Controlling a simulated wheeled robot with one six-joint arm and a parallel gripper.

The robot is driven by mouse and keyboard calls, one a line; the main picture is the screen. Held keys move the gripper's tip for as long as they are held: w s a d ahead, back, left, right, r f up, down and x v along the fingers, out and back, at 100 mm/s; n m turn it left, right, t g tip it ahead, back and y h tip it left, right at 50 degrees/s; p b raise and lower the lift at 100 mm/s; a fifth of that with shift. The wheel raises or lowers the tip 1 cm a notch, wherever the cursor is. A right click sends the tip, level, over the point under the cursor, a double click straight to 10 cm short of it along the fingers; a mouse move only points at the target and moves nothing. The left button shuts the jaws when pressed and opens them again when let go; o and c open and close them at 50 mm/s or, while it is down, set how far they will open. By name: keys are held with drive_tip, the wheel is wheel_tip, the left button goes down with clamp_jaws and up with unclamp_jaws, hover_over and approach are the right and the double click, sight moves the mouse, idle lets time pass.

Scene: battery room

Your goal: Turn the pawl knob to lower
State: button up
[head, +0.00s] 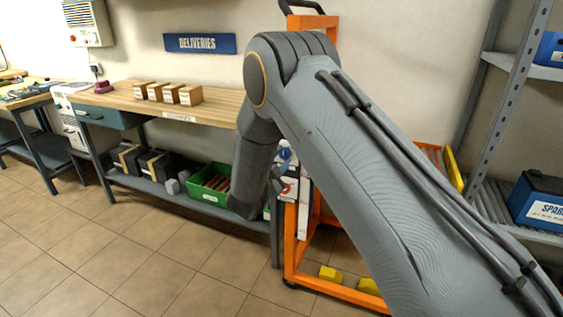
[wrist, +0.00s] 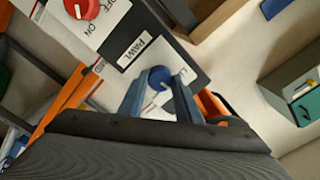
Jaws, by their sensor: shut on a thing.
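The pawl knob (wrist: 160,79) is a round blue knob in the wrist view, below a label reading PAWL (wrist: 133,50) on a dark panel strip. My gripper (wrist: 161,88) has its two blue-grey fingers on either side of the knob and is shut on it. The knob's pointer and setting marks cannot be made out. In the head view my arm hides most of the panel; a small blue part (head: 284,153) shows beside the wrist, near a white panel on the orange frame (head: 291,235).
A red knob (wrist: 82,8) marked OFF and ON sits nearby on the same panel. A wooden bench (head: 215,106) with small boxes (head: 190,95) stands left of the orange frame. Grey shelving (head: 515,80) stands at right. Yellow blocks (head: 330,273) lie low on the frame. Floor at left is clear.

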drive_tip(key=m+b, duration=0.2)
drive_tip(key=m, duration=0.3)
drive_tip(key=shift+f+m+b, duration=0.1)
drive_tip(key=shift+m+b, duration=0.2)
drive_tip(key=shift+b, duration=0.1)
drive_tip(key=shift+m+b, duration=1.3)
drive_tip(key=shift+m, duration=0.9)
drive_tip(key=o, duration=1.1)
drive_tip(key=shift+c, duration=0.2)
drive_tip(key=shift+s, duration=0.1)
drive_tip(key=v, duration=0.7)
drive_tip(key=shift+s+a, duration=0.15)
drive_tip(key=shift+s, duration=0.15)
